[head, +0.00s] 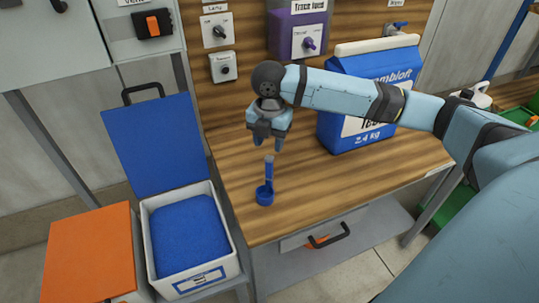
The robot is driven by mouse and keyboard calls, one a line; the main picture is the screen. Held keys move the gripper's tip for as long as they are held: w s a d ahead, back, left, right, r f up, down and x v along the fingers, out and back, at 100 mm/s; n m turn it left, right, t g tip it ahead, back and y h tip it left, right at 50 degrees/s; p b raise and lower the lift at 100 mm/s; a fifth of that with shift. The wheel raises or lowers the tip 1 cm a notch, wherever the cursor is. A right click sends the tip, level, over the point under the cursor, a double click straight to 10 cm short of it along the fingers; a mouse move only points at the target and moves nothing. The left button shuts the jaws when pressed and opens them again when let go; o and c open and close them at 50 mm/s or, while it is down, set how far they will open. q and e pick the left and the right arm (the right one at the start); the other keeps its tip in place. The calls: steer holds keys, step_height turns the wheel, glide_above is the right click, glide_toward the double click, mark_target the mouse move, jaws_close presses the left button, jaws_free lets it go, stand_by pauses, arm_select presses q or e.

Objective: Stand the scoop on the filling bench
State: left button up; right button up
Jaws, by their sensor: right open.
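The blue scoop (266,188) stands upright on the wooden filling bench (330,188), near its front left corner. Its round cup rests on the wood and its handle points up. My right gripper (266,144) is just above the handle's top, pointing down, open and empty. It appears apart from the scoop. My left gripper is not in view.
An open white bin (226,249) with blue granules stands left of the bench, its blue lid (155,145) raised. An orange lid (90,250) is beside it. A blue and white bag (345,120) stands on the bench behind my right arm. Switches and a purple tank (283,35) are at the back wall.

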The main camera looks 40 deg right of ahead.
steer(key=shift+r, duration=1.55)
steer(key=shift+s+a+f, duration=0.15)
steer(key=shift+a+f, duration=0.15)
steer(key=shift+f, duration=0.05)
steer(key=s+a+f+m+t+y, duration=0.25)
steer(key=s+a+f+m, duration=0.55)
steer(key=s+a+f, duration=0.4)
steer(key=s+d+f+m+t+h, duration=0.1)
steer(key=s+d+f+m, duration=0.1)
steer(key=s+m, duration=0.45)
steer(key=s+d+f+m+h, duration=0.1)
steer(key=s+d+f+m, duration=0.15)
steer(key=s+m, duration=0.45)
steer(key=w+a+f+t+y+p, duration=0.2)
steer(key=w+a+t+p, duration=0.3)
steer(key=p, duration=0.4)
steer(key=shift+w+a+f+t+p, duration=0.4)
steer(key=shift+w+f+t, duration=0.3)
steer(key=shift+t, duration=0.45)
